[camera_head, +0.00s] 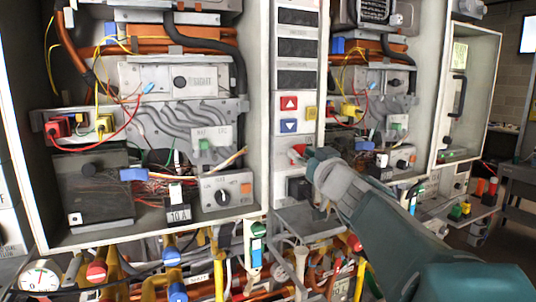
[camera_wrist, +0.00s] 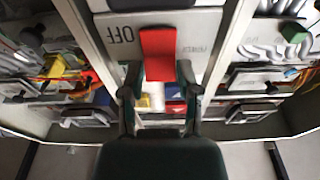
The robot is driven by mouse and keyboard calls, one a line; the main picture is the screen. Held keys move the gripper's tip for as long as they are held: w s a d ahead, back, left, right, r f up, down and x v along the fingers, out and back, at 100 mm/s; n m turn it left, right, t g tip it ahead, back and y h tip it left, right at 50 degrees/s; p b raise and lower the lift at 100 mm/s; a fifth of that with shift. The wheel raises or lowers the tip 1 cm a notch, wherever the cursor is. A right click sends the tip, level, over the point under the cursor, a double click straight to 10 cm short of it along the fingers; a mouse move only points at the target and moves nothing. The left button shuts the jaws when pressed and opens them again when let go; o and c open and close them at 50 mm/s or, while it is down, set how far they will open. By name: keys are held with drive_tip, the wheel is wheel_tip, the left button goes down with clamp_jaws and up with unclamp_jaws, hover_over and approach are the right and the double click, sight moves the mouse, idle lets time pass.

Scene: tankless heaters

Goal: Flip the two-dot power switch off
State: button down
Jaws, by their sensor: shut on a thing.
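A red switch lever (camera_wrist: 160,53) sits on a pale panel (camera_wrist: 205,28) in the wrist view, with OFF lettering to its left and fainter, unreadable lettering to its right. My gripper (camera_wrist: 160,74) has one finger on each side of the lever's lower end and is shut on it. In the head view my gripper (camera_head: 312,166) reaches the narrow middle panel from the lower right. A small red part of the switch (camera_head: 299,148) shows at its tip; the rest is hidden behind the gripper. No dot marks can be made out.
Open heater cabinets with loose wires (camera_head: 100,110) flank the panel.

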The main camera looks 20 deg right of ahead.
drive_tip(key=shift+f, duration=0.15)
drive_tip(key=shift+c, duration=1.6)
unclamp_jaws()
drive_tip(key=s+f, duration=0.1)
drive_tip(key=s, duration=0.6)
drive_tip(key=shift+s, duration=0.2)
